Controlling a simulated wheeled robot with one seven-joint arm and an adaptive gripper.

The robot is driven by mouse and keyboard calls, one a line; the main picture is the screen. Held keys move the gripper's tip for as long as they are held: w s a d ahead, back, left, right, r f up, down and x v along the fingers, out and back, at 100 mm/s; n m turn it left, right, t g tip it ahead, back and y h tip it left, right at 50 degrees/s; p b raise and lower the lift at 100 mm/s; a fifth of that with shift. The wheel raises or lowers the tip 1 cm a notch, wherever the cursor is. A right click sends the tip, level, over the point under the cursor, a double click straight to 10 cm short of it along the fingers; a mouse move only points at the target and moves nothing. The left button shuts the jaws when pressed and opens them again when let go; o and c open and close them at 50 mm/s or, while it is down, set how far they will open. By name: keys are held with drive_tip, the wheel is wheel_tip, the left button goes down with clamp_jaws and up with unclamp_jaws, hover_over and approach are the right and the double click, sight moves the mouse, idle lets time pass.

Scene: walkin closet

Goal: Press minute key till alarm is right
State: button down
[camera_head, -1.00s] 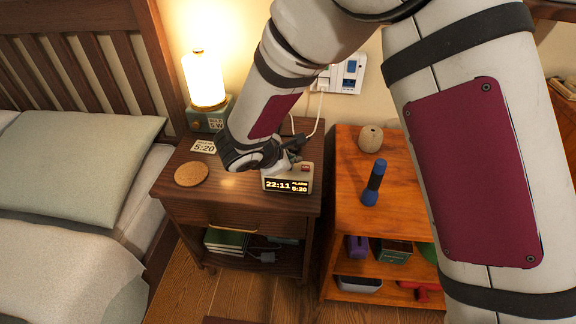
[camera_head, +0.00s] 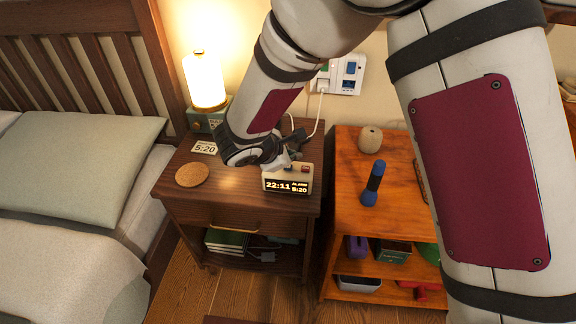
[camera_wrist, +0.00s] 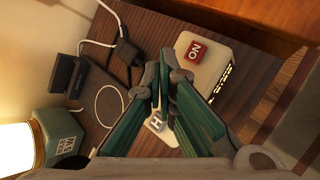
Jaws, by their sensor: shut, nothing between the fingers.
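The alarm clock (camera_head: 288,186) is a small cream box on the dark nightstand. Its display reads 22:11, with ALARM 5:20 at the right. The wrist view shows the clock's cream top (camera_wrist: 208,66) with a red key (camera_wrist: 195,50). A white key marked H (camera_wrist: 156,123) shows between my green fingers.
A lit lamp (camera_head: 206,82) stands at the back left of the nightstand (camera_head: 235,196), with a round cork coaster (camera_head: 192,175) in front. A cable runs up to a wall socket (camera_head: 341,74). An orange shelf (camera_head: 345,205) at right holds a blue-and-black torch (camera_head: 374,184).

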sight(290, 168)
drive_tip(key=shift+r, duration=0.1)
drive_tip(key=shift+r+p, duration=1.5)
drive_tip(key=shift+r, duration=0.9)
